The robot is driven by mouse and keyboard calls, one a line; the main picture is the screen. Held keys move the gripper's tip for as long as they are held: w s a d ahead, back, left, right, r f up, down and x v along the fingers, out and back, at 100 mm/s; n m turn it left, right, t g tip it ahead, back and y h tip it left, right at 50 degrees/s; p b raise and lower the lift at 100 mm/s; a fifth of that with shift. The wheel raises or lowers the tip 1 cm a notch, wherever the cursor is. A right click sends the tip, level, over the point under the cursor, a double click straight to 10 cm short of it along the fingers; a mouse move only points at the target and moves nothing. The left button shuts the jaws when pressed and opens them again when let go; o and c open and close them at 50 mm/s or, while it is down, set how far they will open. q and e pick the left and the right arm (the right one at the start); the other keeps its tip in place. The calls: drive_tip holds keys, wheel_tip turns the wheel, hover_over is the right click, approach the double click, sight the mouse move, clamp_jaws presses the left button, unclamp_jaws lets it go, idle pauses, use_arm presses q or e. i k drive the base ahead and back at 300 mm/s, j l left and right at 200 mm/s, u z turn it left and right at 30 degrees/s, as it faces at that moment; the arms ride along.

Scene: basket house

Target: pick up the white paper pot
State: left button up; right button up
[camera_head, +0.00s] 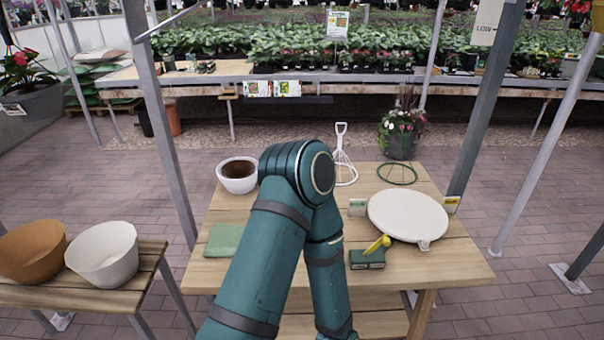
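An empty white pot (103,254) stands upright on the wooden bench at the left, close beside a brown pot (31,251). Another white pot (237,185) filled with dark soil stands at the back left of the wooden table, partly behind my teal arm. The picture does not settle which white pot is paper. One teal arm of mine is folded over the middle of the table, its elbow near the soil-filled pot. Neither of my grippers shows.
The wooden table (459,262) holds a white round plate (408,219), a dark green box (367,259) with a yellow tool (377,244), a green cloth (223,240), a green ring (397,173) and a white wire stand (344,165). Metal posts flank the table.

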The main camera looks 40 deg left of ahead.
sight(106, 255)
drive_tip(key=u, duration=2.7)
